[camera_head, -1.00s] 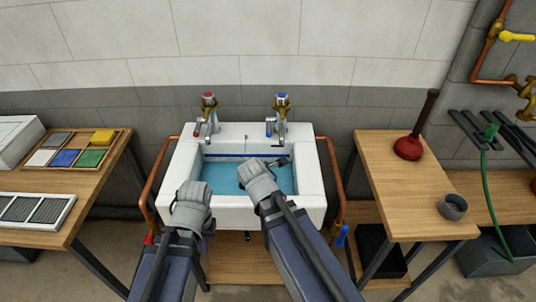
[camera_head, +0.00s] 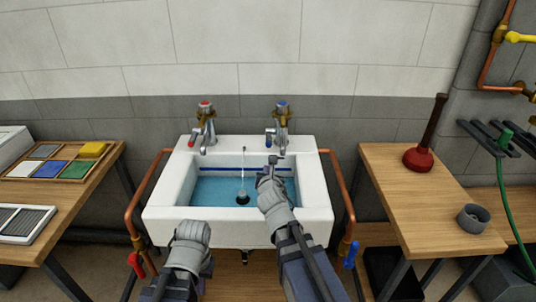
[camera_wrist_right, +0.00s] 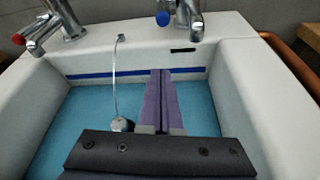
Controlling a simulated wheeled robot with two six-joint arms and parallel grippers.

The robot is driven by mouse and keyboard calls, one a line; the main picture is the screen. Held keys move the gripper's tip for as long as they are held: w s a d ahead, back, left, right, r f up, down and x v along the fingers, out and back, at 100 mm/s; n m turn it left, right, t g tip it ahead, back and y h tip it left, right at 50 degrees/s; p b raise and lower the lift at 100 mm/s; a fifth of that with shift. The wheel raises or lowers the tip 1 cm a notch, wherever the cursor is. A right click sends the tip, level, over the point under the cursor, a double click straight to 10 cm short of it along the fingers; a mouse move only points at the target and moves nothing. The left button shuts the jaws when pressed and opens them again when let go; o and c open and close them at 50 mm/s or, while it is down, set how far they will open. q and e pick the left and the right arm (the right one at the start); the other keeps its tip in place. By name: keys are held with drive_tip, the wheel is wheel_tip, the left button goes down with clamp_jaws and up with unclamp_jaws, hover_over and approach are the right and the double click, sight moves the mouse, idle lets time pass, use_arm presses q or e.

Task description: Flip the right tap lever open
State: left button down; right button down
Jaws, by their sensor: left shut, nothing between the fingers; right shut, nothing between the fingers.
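The right tap (camera_head: 282,120), brass and chrome with a blue top, stands on the back ledge of the white sink (camera_head: 162,212). Its blue-ended lever (camera_head: 268,138) hangs at the tap's left side, and the blue end (camera_wrist_right: 163,18) also shows at the top of the right wrist view. My right gripper (camera_head: 275,162) is shut and empty over the basin, in front of and below the lever, apart from it. Its purple fingers (camera_wrist_right: 160,75) point toward the back wall of the basin. My left gripper (camera_head: 192,228) is shut at the sink's front edge; its fingertips are hard to make out.
The left tap (camera_head: 205,120) has a red top and lever. Blue water (camera_head: 215,190) fills the basin, with a plug on a chain (camera_head: 242,196). Copper pipes (camera_head: 345,190) flank the sink. A plunger (camera_head: 420,155) stands on the right table.

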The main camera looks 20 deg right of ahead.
sight(265, 158)
drive_tip(key=b+x, duration=0.3)
drive_tip(key=x, duration=0.7)
drive_tip(key=shift+w+f, duration=0.1)
drive_tip(key=shift+f, duration=0.05)
wheel_tip(265, 158, up, 3)
drive_tip(key=shift+d+f+p, duration=0.2)
drive_tip(key=shift+p, duration=0.85)
drive_tip(key=shift+s+d+r+p, duration=0.15)
drive_tip(key=shift+s+r+p, duration=0.05)
drive_tip(key=shift+r+p, duration=0.6)
